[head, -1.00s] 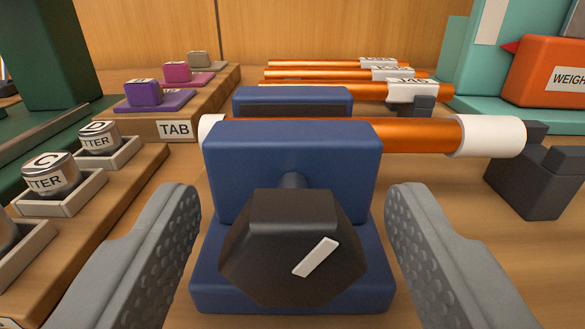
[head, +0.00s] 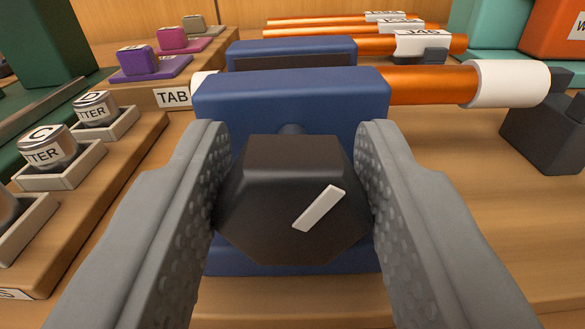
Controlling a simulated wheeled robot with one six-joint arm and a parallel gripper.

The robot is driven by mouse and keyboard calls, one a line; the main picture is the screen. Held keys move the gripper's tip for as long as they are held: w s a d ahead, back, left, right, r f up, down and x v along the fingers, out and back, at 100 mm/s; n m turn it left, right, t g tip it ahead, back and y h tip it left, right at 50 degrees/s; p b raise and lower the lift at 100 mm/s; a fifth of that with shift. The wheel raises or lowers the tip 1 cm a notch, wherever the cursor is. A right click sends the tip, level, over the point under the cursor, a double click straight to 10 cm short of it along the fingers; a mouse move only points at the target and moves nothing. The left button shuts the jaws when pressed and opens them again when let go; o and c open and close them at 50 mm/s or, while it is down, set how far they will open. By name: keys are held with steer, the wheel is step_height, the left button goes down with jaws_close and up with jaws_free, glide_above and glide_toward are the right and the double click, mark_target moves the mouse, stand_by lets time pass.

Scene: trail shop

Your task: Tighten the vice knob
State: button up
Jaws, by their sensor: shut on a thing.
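The vice knob (head: 285,200) is a black faceted knob with a slanted white mark, on the front of the blue vice (head: 290,95). The white mark runs from lower left to upper right. My gripper (head: 291,195) is shut on the knob, one grey dimpled finger touching each side. An orange tube (head: 430,85) with white ends lies across the vice, between its front and rear blue blocks. The fingers and knob hide much of the vice's base.
A dark support block (head: 545,130) stands at right under the tube's end. At left, a wooden rack holds labelled metal tins (head: 46,147) and coloured blocks (head: 137,60). More orange tubes (head: 350,35) lie behind. An orange box (head: 555,35) stands at back right.

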steer(key=shift+d+f+m, duration=0.1)
steer(key=shift+m, duration=2.4)
steer(key=o, duration=1)
steer(key=shift+s, duration=0.1)
steer(key=s, duration=1.7)
steer(key=shift+s, duration=0.2)
steer(key=c, duration=0.3)
